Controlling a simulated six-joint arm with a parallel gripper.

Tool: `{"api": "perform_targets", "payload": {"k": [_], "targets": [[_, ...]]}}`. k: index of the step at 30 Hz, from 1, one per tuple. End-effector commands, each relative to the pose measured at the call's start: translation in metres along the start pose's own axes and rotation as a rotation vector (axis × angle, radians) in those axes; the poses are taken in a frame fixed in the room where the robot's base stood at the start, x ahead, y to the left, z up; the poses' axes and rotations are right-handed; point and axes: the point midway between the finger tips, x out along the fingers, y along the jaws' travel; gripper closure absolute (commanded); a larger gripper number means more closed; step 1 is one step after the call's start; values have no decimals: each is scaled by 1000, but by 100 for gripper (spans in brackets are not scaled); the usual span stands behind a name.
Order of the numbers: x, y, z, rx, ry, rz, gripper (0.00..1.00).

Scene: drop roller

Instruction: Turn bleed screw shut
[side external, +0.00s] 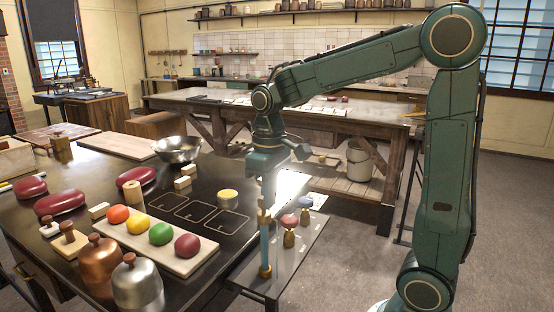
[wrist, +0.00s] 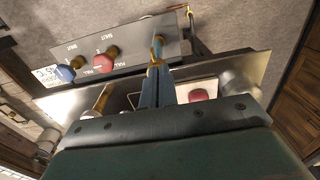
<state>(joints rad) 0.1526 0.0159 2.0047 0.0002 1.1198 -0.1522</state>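A grey panel (wrist: 125,50) marked SHUT and FULL carries a blue knob (wrist: 66,72), a red knob (wrist: 105,58) and a small brass fitting (wrist: 157,46), which looks like the bleed screw. My gripper (wrist: 158,66) has its two blue fingers close together, with their tips at the brass fitting. In the side view my gripper (side external: 265,262) points straight down, its tips at a brass base (side external: 265,271) on the low metal shelf. The fingers hide much of the screw, so I cannot tell whether they grip it.
The red knob (side external: 289,221) and blue knob (side external: 305,202) stand on brass stems right of my gripper. A dark table (side external: 90,215) on the left holds a board of coloured balls, a copper pot (side external: 98,260), a steel pot (side external: 137,283) and a bowl (side external: 178,149).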

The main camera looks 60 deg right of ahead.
Motion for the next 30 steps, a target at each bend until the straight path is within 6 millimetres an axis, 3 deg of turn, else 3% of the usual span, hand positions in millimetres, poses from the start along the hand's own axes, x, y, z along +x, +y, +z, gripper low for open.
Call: {"api": "perform_targets", "payload": {"k": [17, 30], "targets": [[-4, -3, 6, -1, 2, 0, 100], [-39, -3, 6, 0, 1, 0, 100]]}}
